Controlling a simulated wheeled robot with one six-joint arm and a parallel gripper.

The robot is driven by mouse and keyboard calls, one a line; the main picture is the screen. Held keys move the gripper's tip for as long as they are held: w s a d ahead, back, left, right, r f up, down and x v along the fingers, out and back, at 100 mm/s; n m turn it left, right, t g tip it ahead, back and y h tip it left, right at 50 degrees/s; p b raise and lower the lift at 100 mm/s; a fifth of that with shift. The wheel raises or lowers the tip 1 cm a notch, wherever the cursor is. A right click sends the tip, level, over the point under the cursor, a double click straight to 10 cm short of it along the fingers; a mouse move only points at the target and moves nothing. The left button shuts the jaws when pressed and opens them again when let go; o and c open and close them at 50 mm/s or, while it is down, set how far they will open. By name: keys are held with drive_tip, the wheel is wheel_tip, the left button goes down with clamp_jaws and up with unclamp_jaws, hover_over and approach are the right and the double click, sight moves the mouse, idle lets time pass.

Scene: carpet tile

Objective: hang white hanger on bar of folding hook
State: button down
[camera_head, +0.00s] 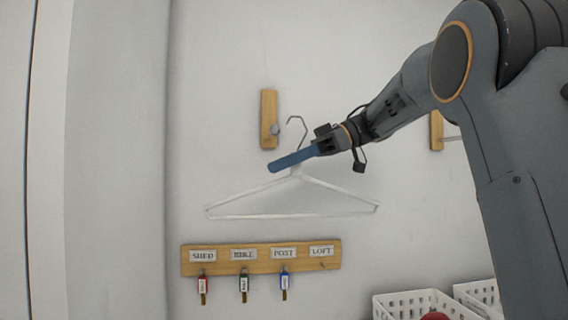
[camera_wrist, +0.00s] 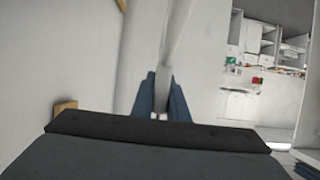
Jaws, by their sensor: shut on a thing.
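The white hanger (camera_head: 292,196) is upright in front of the wall, its metal hook (camera_head: 301,130) pointing up. My gripper (camera_head: 283,165) is shut on the hanger's neck, just under the hook. In the wrist view the blue fingers (camera_wrist: 165,100) close on the white hanger (camera_wrist: 176,50), which fills the space between them. A wooden plate with a grey knob-like fitting (camera_head: 269,118) is on the wall just left of the hanger's hook. A second wooden plate (camera_head: 437,131) with a thin bar sticking out to the right is partly behind my arm. The hanger's hook appears apart from both.
A wooden key rack (camera_head: 262,258) with labels and several tagged keys is on the wall below the hanger. White baskets (camera_head: 420,305) stand at the bottom right, one with a red thing inside. The wall left of the hanger is clear.

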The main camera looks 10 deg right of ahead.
drive_tip(key=w+a+f, duration=0.2)
drive_tip(key=w+a, duration=0.3)
drive_tip(key=shift+b, duration=0.35)
idle(0.7)
drive_tip(key=shift+s, duration=0.1)
drive_tip(key=c, duration=1.7)
unclamp_jaws()
drive_tip(key=shift+o, duration=0.2)
drive_tip(key=shift+d, duration=0.1)
